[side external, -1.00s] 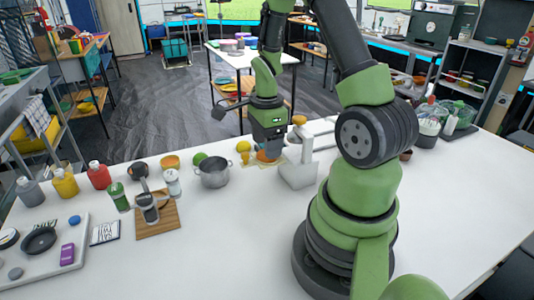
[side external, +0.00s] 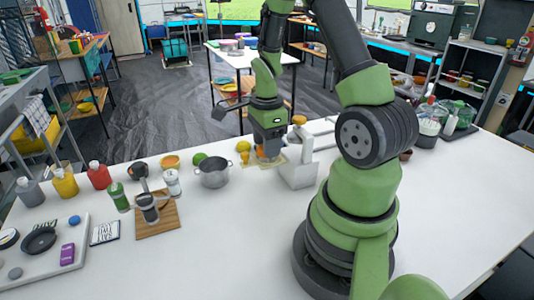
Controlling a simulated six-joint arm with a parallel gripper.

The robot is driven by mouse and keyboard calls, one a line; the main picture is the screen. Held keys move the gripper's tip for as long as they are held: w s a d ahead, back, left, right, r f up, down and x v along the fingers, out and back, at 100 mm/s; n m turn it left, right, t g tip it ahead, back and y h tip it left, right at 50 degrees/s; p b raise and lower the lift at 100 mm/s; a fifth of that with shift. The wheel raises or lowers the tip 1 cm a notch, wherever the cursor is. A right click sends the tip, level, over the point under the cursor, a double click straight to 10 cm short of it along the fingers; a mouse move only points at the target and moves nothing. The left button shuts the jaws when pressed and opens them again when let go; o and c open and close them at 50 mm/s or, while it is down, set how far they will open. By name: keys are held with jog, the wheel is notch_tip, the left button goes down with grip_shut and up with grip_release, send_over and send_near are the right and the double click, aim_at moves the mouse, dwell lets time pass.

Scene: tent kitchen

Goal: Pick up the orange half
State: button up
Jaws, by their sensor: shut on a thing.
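My gripper (side external: 269,154) points straight down over a pale mat (side external: 249,165) near the far edge of the white table. Its jaws are shut on the orange half (side external: 259,151), of which only a small bit of orange shows at the fingers. The fingers hide most of it, and I cannot tell whether it touches the mat.
A yellow lemon (side external: 243,147), a green lime (side external: 199,159) and a metal pot (side external: 213,174) stand to the left of my gripper. A white box-like container (side external: 298,176) stands close on the right. The front middle of the table is clear.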

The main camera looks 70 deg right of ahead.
jog(key=shift+r, duration=3.8)
